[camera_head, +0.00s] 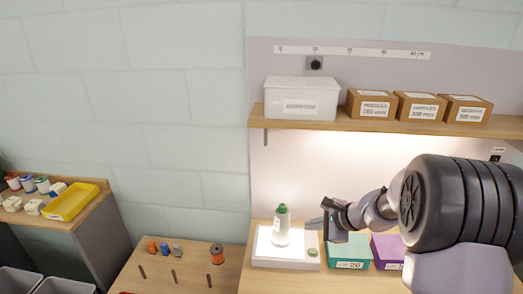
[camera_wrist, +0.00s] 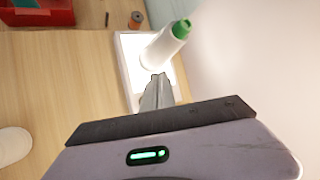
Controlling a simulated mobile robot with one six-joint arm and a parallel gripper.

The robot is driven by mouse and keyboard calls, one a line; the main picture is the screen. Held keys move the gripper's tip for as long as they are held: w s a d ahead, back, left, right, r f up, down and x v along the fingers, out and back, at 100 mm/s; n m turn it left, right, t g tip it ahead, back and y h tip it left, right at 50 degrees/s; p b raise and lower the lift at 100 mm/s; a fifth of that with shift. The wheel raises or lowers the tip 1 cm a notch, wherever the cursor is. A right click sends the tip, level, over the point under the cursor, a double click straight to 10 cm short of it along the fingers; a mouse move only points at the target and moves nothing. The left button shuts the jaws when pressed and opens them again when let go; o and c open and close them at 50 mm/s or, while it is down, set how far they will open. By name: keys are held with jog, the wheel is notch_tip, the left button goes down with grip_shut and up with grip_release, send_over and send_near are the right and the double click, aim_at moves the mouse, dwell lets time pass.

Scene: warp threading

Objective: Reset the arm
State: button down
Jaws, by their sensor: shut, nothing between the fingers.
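My gripper (camera_head: 323,221) is at the end of my arm, which reaches in from the right in the head view. It is just right of a white bottle with a green cap (camera_head: 281,228) that stands on a lit white pad (camera_head: 262,246). In the wrist view my gripper (camera_wrist: 158,78) has its fingers together with nothing between them. The bottle (camera_wrist: 165,45) is just beyond the fingertips in that view. I cannot tell whether the fingertips touch it.
A teal bin (camera_head: 348,254) and a purple bin (camera_head: 387,250) are below my arm. A shelf (camera_head: 400,122) above holds a white box (camera_head: 301,98) and brown cartons. An orange spool (camera_head: 217,254) and small pegs are on the left table. A yellow tray (camera_head: 72,202) is farther left.

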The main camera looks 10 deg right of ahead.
jog(key=s+a+r+n+g, duration=0.1)
jog(key=s+a+r+n, duration=0.5)
jog(key=s, duration=0.3)
jog(key=s+a+r+n+g, duration=0.1)
jog(key=s+a+r+n, duration=0.2)
jog(key=s+a+r, duration=0.45)
jog(key=s+d+n+h, duration=0.2)
jog(key=s+n, duration=0.3)
jog(key=s, duration=1.2)
jog(key=shift+d+n+h, duration=0.2)
jog(key=shift+n+h, duration=0.1)
jog(key=shift+h, duration=0.2)
